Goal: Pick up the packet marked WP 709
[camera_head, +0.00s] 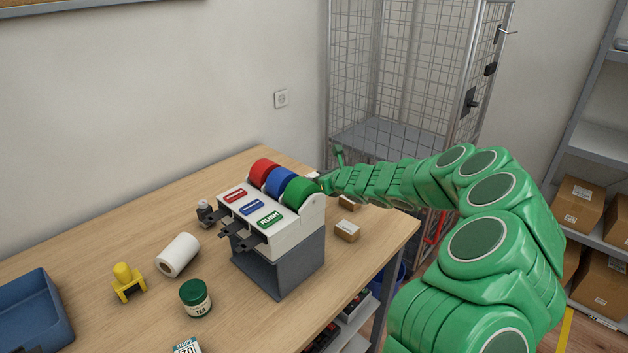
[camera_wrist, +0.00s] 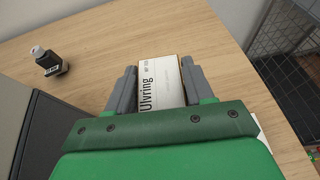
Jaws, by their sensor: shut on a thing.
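A white packet (camera_wrist: 160,92) with tan edges and the large word "Ulvring" lies between the two grey fingers of my gripper (camera_wrist: 158,68) in the wrist view. The fingers are shut on its sides. Small print stands near its far end, too small to read surely. In the head view my gripper (camera_head: 324,181) is low over the far part of the table, behind the label dispenser (camera_head: 290,230), which hides much of it. I cannot tell whether the packet is touching the table.
Small brown boxes (camera_head: 347,231) lie right of the dispenser. A white paper roll (camera_head: 178,255), a green tea jar (camera_head: 195,298), a yellow stand (camera_head: 127,282) and a blue tray (camera_head: 38,312) are on the left. A black stamp (camera_wrist: 50,61) stands left of my gripper. A wire cage (camera_head: 400,80) is behind.

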